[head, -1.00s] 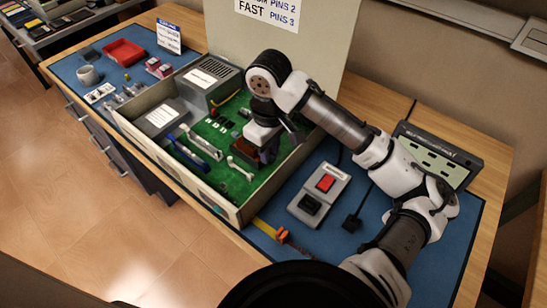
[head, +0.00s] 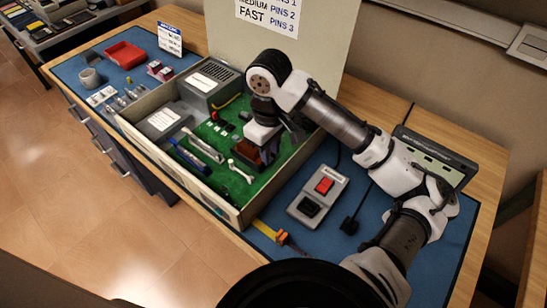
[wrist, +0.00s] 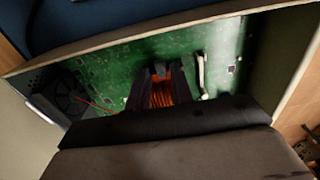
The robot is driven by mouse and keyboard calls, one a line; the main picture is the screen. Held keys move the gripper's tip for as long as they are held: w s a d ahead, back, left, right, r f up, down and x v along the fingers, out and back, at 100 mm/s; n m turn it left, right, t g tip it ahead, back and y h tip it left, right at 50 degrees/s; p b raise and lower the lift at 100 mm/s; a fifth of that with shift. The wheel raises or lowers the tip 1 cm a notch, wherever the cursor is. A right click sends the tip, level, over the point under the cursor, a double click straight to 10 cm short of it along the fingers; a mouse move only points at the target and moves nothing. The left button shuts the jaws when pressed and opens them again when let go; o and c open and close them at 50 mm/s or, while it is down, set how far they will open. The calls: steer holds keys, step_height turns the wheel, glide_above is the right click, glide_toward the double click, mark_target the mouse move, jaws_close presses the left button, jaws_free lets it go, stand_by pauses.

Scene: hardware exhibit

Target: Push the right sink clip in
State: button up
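My gripper (head: 264,153) points down over the green circuit board in the open case. In the wrist view its two dark fingers (wrist: 160,72) stand apart, with orange-copper fins (wrist: 161,93) between them. These appear to belong to the brown heat sink (head: 246,151), partly hidden by the gripper in the head view. A pale clip-like lever (head: 241,171) lies close by the sink; a pale lever also shows right of the fingers in the wrist view (wrist: 201,72). Whether the fingers touch the sink or the lever I cannot tell.
The case wall (head: 190,181) surrounds the board. A white bar (head: 204,149) and a blue bar (head: 189,157) lie left of the sink. A grey box (head: 211,84) fills the back corner. A switch box (head: 318,195) sits on the blue mat to the right.

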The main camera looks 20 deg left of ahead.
steer(key=shift+d+r+p, duration=0.15)
steer(key=shift+r+p, duration=2.35)
steer(key=shift+r, duration=0.15)
steer(key=shift+s+f, duration=0.1)
